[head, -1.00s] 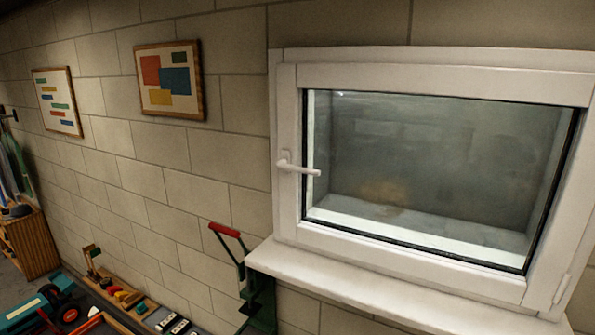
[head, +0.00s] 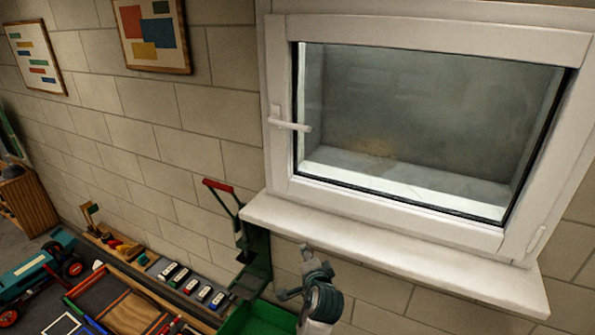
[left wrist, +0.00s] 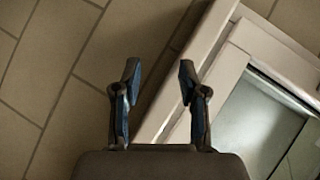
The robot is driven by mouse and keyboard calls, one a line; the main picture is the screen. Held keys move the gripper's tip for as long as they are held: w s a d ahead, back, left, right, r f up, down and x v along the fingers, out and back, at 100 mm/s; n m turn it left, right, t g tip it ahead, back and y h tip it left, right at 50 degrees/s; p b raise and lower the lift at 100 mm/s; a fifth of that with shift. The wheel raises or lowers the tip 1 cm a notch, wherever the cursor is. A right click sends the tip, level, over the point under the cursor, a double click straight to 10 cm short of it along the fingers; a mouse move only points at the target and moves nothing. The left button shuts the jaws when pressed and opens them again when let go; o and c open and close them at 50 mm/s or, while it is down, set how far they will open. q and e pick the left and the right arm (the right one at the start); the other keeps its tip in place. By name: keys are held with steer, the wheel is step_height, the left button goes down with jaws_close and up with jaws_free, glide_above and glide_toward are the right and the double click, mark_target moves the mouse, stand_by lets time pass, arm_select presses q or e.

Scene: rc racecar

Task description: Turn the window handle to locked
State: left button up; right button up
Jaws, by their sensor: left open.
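The white window (head: 415,28) is set in the block wall, its sash shut in the frame. Its white handle (head: 290,124) is on the left side of the sash and points sideways to the right, roughly level. My left gripper (head: 308,262) is below the window sill, well under the handle and apart from it. In the left wrist view my left gripper (left wrist: 158,75) is open and empty, with a corner of the window frame (left wrist: 200,65) beyond its right finger. The handle does not show in that view. My right gripper is not in view.
The white sill (head: 400,252) juts out between my left gripper and the handle. A red-handled green tool (head: 238,215) stands against the wall at left. A green bin (head: 262,320) and a bench with several small items (head: 190,285) lie below.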

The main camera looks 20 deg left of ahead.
arm_select(q)
step_height(320, 180, up, 20)
steer(key=d+t+y, duration=0.2)
steer(key=y, duration=0.4)
glide_toward(298, 129)
steer(key=shift+m+t, duration=0.3)
steer(key=p+x, duration=0.5)
steer(key=x, duration=0.5)
steer(key=shift+w+a+f+p, duration=0.15)
steer(key=shift+a+p, duration=0.05)
steer(key=shift+p, duration=0.15)
steer(key=shift+w+a, duration=0.2)
steer(key=shift+w, duration=0.15)
steer(key=shift+c, duration=0.2)
jaws_close()
